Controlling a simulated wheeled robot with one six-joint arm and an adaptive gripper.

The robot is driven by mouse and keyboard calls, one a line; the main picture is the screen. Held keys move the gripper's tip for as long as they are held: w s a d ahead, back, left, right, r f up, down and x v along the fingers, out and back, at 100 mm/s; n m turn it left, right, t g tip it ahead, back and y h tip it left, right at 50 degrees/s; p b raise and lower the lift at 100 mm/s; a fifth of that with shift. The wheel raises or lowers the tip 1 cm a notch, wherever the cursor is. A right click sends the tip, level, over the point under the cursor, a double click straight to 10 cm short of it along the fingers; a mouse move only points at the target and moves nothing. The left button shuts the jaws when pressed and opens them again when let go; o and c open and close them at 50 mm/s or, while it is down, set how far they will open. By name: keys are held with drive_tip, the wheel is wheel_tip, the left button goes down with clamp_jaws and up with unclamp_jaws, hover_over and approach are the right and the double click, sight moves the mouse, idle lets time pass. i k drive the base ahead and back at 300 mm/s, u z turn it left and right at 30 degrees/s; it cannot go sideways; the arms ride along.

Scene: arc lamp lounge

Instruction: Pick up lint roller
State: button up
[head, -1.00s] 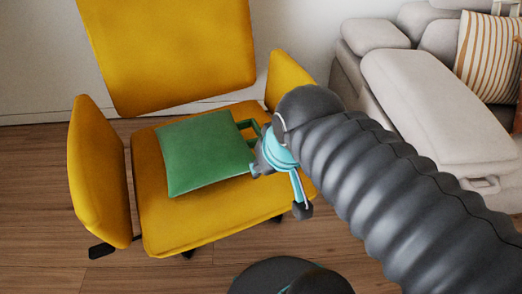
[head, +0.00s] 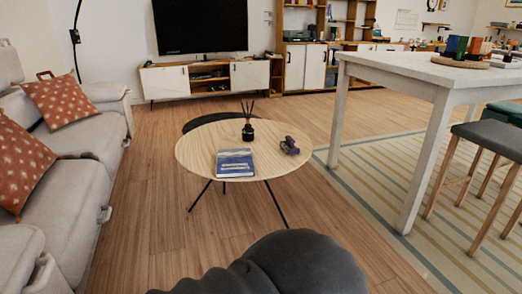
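I cannot make out a lint roller in the head view. A round wooden coffee table (head: 200,153) stands in the middle of the room. On it are a blue book (head: 235,161), a black reed diffuser (head: 248,131) and a small dark purple object (head: 289,145) whose kind I cannot tell. Only a dark grey part of my arm shows at the bottom edge. My gripper is out of view, so I cannot see whether it holds anything.
A grey sofa (head: 72,180) with patterned red cushions (head: 60,99) lines the left. A tall white table (head: 420,68) and a grey stool (head: 490,139) stand on a striped rug at right. A TV cabinet (head: 165,83) is at the back. Wooden floor is clear before the coffee table.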

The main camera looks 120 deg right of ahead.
sight(289, 146)
drive_tip(key=z, duration=3.25)
drive_tip(key=k, duration=0.2)
drive_tip(key=z, duration=5.15)
drive_tip(key=k, duration=0.55)
drive_tip(key=u, duration=0.05)
